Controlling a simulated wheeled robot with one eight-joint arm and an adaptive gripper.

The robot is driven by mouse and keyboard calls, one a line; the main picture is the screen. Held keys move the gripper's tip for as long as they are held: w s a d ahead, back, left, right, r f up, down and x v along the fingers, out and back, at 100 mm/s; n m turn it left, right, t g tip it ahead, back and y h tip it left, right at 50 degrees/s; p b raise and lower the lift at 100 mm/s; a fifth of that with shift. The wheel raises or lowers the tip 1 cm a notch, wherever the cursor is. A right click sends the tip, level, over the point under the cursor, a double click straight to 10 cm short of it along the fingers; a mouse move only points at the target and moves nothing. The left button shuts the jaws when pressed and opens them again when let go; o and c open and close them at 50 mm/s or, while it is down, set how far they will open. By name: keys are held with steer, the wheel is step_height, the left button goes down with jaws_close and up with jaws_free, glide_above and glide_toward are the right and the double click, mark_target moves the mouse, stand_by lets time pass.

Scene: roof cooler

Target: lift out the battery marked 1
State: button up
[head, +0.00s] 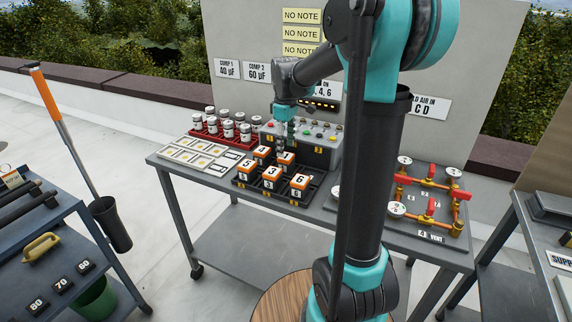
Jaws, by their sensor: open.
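Several orange-and-white batteries stand in a black tray (290,199) on the grey workbench. The front row reads 5 (246,166), 3 (271,173) and 6 (300,182) from left to right. Behind them stand a back-left battery (262,153) and a back-middle battery (286,159); their marks are too small to read surely, so I cannot tell which is 1. My gripper (280,148) points down at the back row, close to the back-middle battery. It is open. Whether it touches a battery cannot be told, and the back-right slot is partly hidden.
A grey control box (318,150) with coloured buttons stands right behind the tray. A red rack (205,140) of white canisters and a card panel (190,155) lie to the left. Red-handled brass valves (430,205) stand to the right. My arm hides part of the bench.

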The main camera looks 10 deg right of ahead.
mark_target(286, 156)
steer(key=shift+s+f, duration=0.15)
steer(key=shift+f, duration=2.5)
steer(key=shift+c, duration=0.3)
steer(key=c, duration=1.2)
steer(key=shift+o, duration=0.2)
